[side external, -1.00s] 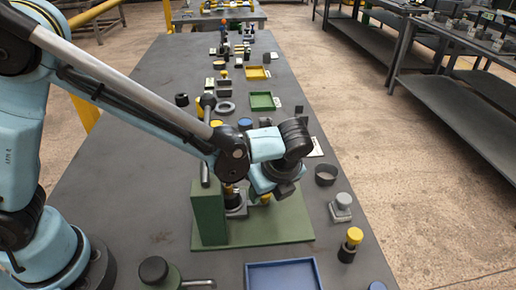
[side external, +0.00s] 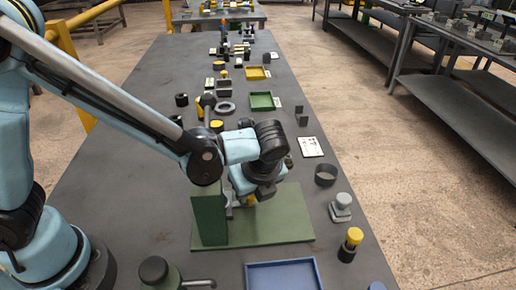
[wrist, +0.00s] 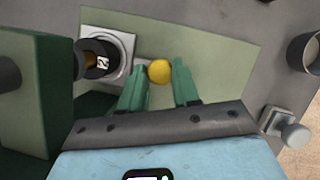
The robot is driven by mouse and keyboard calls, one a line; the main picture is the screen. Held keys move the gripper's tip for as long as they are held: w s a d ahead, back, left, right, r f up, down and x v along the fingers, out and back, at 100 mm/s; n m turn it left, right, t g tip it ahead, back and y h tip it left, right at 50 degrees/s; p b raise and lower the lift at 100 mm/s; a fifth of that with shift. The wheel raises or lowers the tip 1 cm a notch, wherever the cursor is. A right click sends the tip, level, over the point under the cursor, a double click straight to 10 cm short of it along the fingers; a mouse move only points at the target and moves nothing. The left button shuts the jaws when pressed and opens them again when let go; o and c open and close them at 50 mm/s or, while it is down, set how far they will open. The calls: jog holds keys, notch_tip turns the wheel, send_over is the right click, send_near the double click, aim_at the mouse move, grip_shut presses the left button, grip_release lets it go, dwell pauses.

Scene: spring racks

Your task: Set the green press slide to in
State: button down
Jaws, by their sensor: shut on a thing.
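The green press has a tall green upright block (side external: 208,220) on a flat green base plate (side external: 275,232). In the wrist view the block (wrist: 25,85) is at the left. Beside it is a silver square plate (wrist: 122,42) with a dark cylinder (wrist: 98,60) reaching over it from the block. My gripper (wrist: 159,69) is shut on a round yellow knob (wrist: 159,72), which sits between its green fingers just right of the silver plate. In the side view my gripper (side external: 249,200) is low over the base plate, right of the block. The slide under the knob is mostly hidden.
A blue tray (side external: 250,266) and a dark round-topped part with a lever (side external: 165,272) are in front. A dark ring cup (side external: 326,175), a grey-knobbed block (side external: 341,208) and a yellow-topped cylinder (side external: 350,245) stand at the right. Bare tabletop lies left of the press.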

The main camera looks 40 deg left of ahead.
jog(key=shift+s+a, duration=0.2)
jog(key=shift+a, duration=0.05)
jog(key=c, duration=0.8)
grip_release()
jog(key=shift+d, duration=0.1)
jog(key=v, duration=1.2)
jog(key=shift+w, duration=0.1)
jog(key=x, duration=1.2)
jog(key=shift+w+d, duration=0.2)
